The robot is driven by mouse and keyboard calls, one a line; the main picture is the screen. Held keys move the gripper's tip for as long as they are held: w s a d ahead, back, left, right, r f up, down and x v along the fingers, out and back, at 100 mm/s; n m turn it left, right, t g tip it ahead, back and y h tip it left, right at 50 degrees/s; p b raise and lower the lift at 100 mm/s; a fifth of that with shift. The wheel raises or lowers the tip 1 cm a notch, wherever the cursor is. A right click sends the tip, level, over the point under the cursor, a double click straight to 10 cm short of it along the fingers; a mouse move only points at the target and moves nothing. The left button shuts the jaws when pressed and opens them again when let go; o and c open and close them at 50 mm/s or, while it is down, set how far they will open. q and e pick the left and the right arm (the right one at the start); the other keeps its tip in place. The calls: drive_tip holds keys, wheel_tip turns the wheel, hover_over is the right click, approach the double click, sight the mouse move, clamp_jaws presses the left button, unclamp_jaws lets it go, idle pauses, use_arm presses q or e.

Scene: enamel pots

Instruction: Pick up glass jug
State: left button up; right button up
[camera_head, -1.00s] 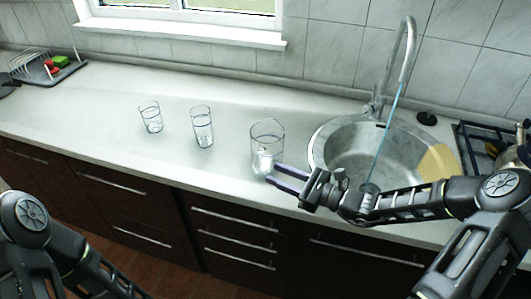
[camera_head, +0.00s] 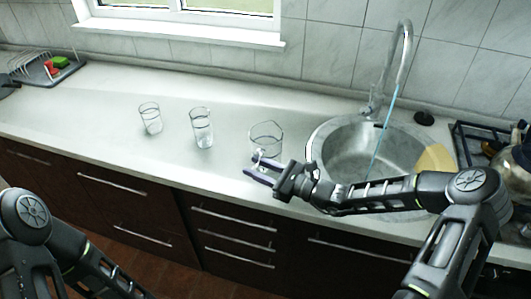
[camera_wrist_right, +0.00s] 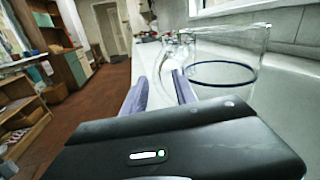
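The clear glass jug (camera_head: 266,135) stands upright on the counter, just left of the sink. Its lower part is partly behind my right gripper (camera_head: 252,166), which is at the jug's front side near the counter's front edge. In the right wrist view, the two purple fingers of the gripper (camera_wrist_right: 160,76) are apart, with no object clearly held. The jug (camera_wrist_right: 228,60) rises there on the right, close beside the right finger. Its handle seems to be near that fingertip; whether it lies between the fingers I cannot tell. My left gripper is out of view.
Two clear drinking glasses (camera_head: 202,128) (camera_head: 150,118) stand left of the jug. The sink (camera_head: 345,155) with its tall faucet (camera_head: 402,60) is on the right. A dish rack (camera_head: 35,68) is at the far left. The counter (camera_head: 90,110) between rack and glasses is clear.

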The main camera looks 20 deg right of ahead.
drive_tip(key=shift+c, duration=0.5)
clamp_jaws()
drive_tip(key=shift+r, duration=0.1)
idle(1.2)
